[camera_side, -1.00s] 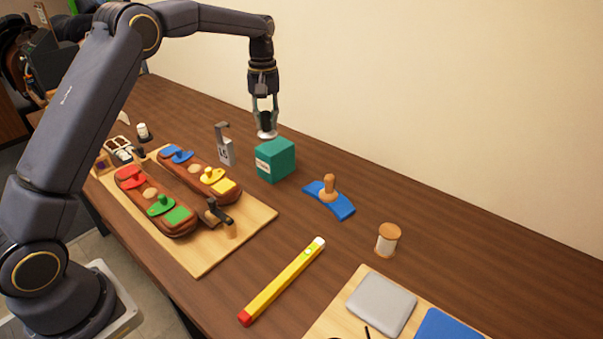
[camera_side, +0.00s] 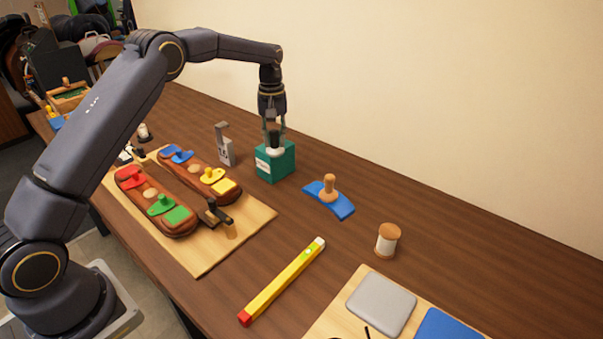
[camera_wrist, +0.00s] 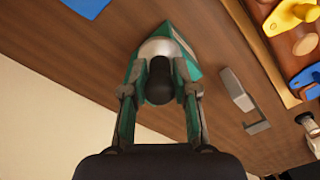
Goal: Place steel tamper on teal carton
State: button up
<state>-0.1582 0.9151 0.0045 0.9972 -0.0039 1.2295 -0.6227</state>
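The steel tamper (camera_side: 274,151) has a dark handle and a pale metal base. My gripper (camera_side: 273,130) is shut on its handle and holds it upright over the teal carton (camera_side: 281,166). In the side view the base overlaps the carton's top; I cannot tell whether it touches. In the wrist view the tamper's dark handle (camera_wrist: 160,80) is between the two fingers (camera_wrist: 160,92), with the silver base beyond it. The carton (camera_wrist: 186,38) shows behind the base, its middle hidden by the tamper.
A grey metal bracket (camera_side: 225,148) stands left of the carton. A blue piece with a wooden knob (camera_side: 329,192) lies to the right. A board with brown saddle forms (camera_side: 177,200) is at the left. A yellow level (camera_side: 283,281) and a thread spool (camera_side: 387,240) lie nearer the front.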

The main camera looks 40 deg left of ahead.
aim_at(274, 130)
jog(key=o, duration=0.3)
jog(key=shift+o, duration=0.2)
jog(key=shift+r, duration=0.15)
notch_tip(274, 130, up, 11)
jog(key=shift+r, duration=0.2)
jog(key=s+d+r+m+t, duration=0.3)
jog(key=s+d+r+m, duration=0.15)
jog(key=s+r, duration=0.8)
jog(key=s+d+f+m+t, duration=0.1)
jog(key=s+f, duration=0.3)
jog(key=s, duration=0.7)
jog(key=s+d+f+m+t, duration=0.1)
jog(key=s+d+f+m, duration=0.2)
jog(key=s, duration=0.9)
jog(key=shift+d+f+t, duration=0.25)
jog(key=shift+f+t, duration=0.05)
jog(key=shift+f, duration=0.6)
jog(key=shift+m, duration=0.25)
